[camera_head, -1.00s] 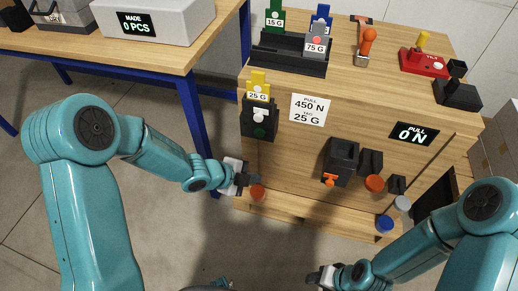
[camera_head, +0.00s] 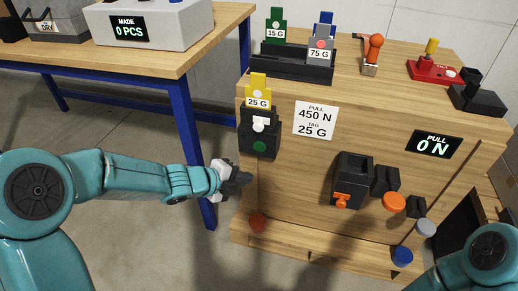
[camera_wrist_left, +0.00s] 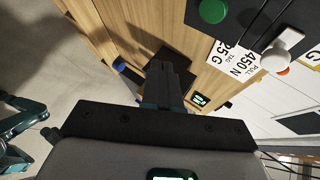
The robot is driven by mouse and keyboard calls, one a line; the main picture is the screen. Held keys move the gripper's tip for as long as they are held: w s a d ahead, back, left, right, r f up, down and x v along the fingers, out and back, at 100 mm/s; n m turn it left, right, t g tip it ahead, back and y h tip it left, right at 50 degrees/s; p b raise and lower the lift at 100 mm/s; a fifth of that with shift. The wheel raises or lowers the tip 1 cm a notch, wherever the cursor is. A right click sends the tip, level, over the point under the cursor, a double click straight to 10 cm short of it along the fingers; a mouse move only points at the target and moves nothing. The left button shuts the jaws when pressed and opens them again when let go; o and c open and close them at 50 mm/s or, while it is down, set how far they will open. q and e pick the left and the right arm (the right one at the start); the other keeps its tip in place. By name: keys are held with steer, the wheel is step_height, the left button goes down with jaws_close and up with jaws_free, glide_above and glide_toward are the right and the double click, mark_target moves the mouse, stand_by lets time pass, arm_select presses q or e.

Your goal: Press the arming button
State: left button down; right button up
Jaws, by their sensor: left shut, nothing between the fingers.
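A black box (camera_head: 247,133) on the wooden bench's front face carries a round green button (camera_head: 259,147) and a white knob (camera_head: 260,123). The button (camera_wrist_left: 213,10) and knob (camera_wrist_left: 285,48) also show at the top of the left wrist view. No label names the arming button. My left gripper (camera_head: 240,182) is shut and empty, below and left of the box, apart from it. Its closed fingers (camera_wrist_left: 165,85) show in the left wrist view. A red-orange button (camera_head: 257,222) sits low by the bench's ledge, below the gripper. My right gripper is out of view.
A yellow 25 G tag (camera_head: 258,92) stands above the box. A black fixture with an orange part (camera_head: 341,201), an orange disc (camera_head: 393,202), and grey (camera_head: 425,228) and blue (camera_head: 403,256) knobs are further right. A blue-legged table (camera_head: 190,140) stands left; floor between is free.

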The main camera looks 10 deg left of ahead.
mark_target(259, 147)
arm_select(q)
steer(key=w+p, duration=0.6)
steer(key=w, duration=0.2)
steer(key=shift+w+d, duration=0.15)
steer(key=shift+w, duration=0.2)
stand_by(1.7)
steer(key=shift+w+p, duration=0.45)
steer(key=shift+p, duration=0.05)
